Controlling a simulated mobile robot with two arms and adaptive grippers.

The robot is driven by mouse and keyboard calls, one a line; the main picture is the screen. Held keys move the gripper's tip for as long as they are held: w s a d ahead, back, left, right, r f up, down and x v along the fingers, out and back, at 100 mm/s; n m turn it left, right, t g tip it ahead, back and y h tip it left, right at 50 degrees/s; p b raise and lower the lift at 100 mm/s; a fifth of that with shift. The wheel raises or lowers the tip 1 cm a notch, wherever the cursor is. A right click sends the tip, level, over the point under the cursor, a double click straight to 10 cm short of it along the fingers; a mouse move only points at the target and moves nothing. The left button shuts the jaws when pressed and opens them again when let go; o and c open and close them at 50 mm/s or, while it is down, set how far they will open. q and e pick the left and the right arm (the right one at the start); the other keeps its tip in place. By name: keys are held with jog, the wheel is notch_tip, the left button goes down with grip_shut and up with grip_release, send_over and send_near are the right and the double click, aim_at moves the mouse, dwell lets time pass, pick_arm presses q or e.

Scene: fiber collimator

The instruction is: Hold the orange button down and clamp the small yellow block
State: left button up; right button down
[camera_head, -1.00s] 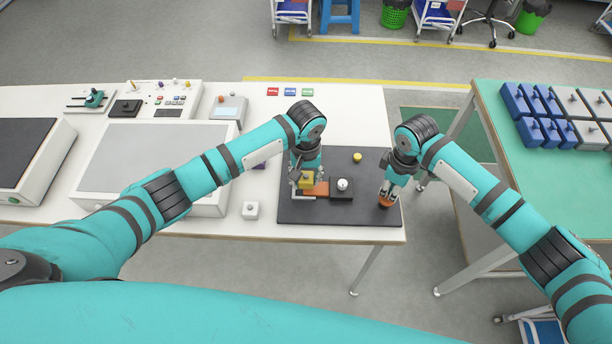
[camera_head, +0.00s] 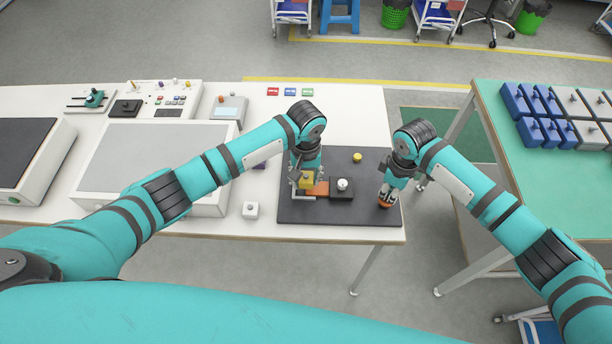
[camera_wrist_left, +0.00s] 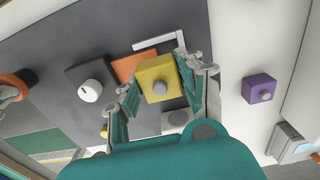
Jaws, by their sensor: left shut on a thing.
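The yellow block (camera_head: 306,180), with a grey knob on top, is between the fingers of my left gripper (camera_head: 306,177), which is shut on it. In the left wrist view the block (camera_wrist_left: 156,76) sits between both fingers (camera_wrist_left: 160,88), close to the orange plate (camera_wrist_left: 133,65) and the light grey L-shaped bracket (camera_wrist_left: 158,42). Whether it touches them is unclear. The orange button (camera_head: 385,204) is at the right of the dark mat. My right gripper (camera_head: 385,197) is down on top of it, hiding most of it; its finger opening is unclear.
A black block (camera_head: 342,188) with a white knob stands right of the orange plate. The dark mat (camera_head: 375,170) also holds a small yellow round piece (camera_head: 357,157).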

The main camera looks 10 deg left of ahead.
jog(key=shift+f, duration=0.25)
jog(key=shift+s+f, duration=0.1)
jog(key=shift+f, duration=0.65)
pick_arm(q)
jog(key=shift+f, duration=0.4)
dwell(0.8)
jog(key=shift+f, duration=0.35)
jog(key=shift+f, duration=0.5)
jog(key=shift+f, duration=0.15)
jog(key=shift+s+f, duration=0.1)
